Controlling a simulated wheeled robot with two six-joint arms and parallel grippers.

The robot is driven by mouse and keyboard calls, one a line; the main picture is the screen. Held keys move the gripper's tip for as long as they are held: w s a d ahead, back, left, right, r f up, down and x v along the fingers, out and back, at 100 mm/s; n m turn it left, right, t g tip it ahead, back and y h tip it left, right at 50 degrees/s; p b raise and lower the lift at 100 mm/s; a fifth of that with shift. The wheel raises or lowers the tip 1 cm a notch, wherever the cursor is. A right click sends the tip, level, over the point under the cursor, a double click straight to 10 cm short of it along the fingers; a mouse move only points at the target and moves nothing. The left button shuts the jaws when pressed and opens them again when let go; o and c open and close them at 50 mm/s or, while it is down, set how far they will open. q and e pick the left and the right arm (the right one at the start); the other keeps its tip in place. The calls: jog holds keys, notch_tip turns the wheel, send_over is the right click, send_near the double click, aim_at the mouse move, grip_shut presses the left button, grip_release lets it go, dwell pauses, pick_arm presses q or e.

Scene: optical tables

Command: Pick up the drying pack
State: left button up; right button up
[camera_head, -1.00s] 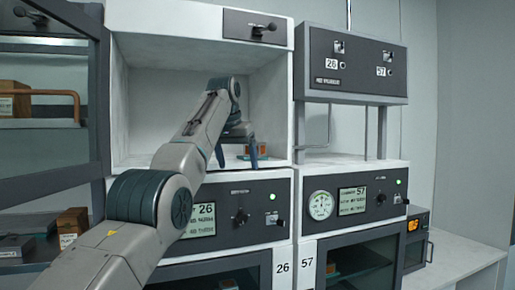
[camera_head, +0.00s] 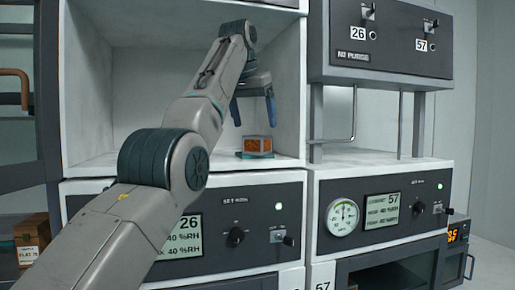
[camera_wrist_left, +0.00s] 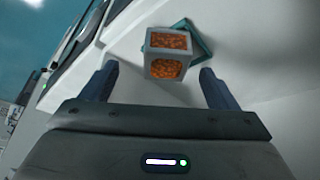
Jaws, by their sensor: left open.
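The drying pack (camera_head: 258,145) is a small box with a pale frame and orange, bead-like faces. It sits at the front right of the open white compartment above the panel marked 26, on a thin teal tray (camera_head: 240,155). In the left wrist view the pack (camera_wrist_left: 167,54) lies ahead of and between the fingers, with the teal tray (camera_wrist_left: 203,45) partly behind it. My left gripper (camera_head: 254,112) is open and empty, its blue-grey fingers pointing down just above the pack. The fingers also show in the left wrist view (camera_wrist_left: 158,84). My right gripper is not in view.
The compartment's right wall (camera_head: 291,90) stands close to the pack. The control panel (camera_head: 245,225) with a knob and green light is below. A metal handle (camera_head: 352,120) and the switch box (camera_head: 385,45) stand to the right. The compartment floor left of the pack looks clear.

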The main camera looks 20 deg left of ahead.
aim_at(257, 140)
pick_arm(q)
jog(key=shift+x, duration=0.9)
jog(key=w+f, duration=0.1)
jog(key=f, duration=0.1)
jog(key=w+f, duration=0.2)
jog(key=shift+w+a+p, duration=0.2)
jog(key=shift+w+p, duration=0.1)
jog(key=shift+p, duration=0.05)
jog(key=shift+f, duration=0.35)
jog(key=shift+d, duration=0.1)
jog(key=shift+c, duration=0.6)
jog(key=c, duration=1)
jog(key=shift+c, duration=0.5)
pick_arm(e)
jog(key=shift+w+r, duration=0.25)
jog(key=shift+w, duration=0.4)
